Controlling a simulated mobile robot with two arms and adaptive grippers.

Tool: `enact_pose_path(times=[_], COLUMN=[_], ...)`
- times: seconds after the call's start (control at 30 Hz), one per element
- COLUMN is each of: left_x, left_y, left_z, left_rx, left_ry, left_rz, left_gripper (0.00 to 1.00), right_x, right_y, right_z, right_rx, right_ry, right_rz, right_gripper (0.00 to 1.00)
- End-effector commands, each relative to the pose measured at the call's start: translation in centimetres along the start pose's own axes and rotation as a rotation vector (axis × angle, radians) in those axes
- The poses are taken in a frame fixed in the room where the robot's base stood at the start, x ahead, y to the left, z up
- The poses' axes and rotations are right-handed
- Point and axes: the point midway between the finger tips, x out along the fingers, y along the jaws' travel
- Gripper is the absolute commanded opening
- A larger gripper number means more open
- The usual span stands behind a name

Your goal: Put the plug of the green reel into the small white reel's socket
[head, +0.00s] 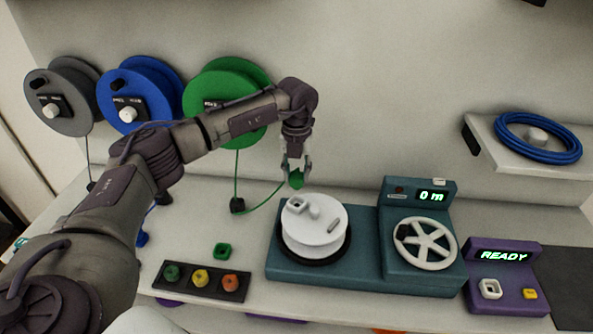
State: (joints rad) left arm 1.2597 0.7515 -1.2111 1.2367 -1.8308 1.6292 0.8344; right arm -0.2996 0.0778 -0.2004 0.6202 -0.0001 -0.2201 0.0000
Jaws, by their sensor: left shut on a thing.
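My left gripper (297,170) is shut on the green plug (296,180), which it holds above the back left edge of the small white reel. A green cable runs from the plug down to the left, near a dark block under the green reel (217,88). The green reel hangs on the wall, partly hidden by my left arm. The plug is above and apart from the socket. My right gripper does not show.
Grey (62,95) and blue (150,80) reels hang at left. A dark tray (201,282) holds coloured parts, with a green square ring (221,250) behind it. The teal machine (423,195) has a handwheel (427,243). A purple box (503,275) reads READY. A blue coil (538,137) lies on a shelf.

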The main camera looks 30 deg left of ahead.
Motion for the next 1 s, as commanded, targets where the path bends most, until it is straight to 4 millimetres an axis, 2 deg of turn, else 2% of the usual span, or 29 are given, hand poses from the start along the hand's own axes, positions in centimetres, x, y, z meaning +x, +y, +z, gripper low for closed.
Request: enact_pose_path(times=[0.53,1.0], left_x=[3.5,3.7], left_y=[-0.1,-0.1], left_z=[0.0,0.0], left_rx=[0.001,0.000], left_ry=[0.000,0.000], left_rz=[0.000,0.000], left_gripper=[0.12,0.12], right_x=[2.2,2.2], right_y=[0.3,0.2], right_z=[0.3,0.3], right_rx=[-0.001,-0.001], right_ry=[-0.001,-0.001], right_rz=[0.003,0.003], right_gripper=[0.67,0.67])
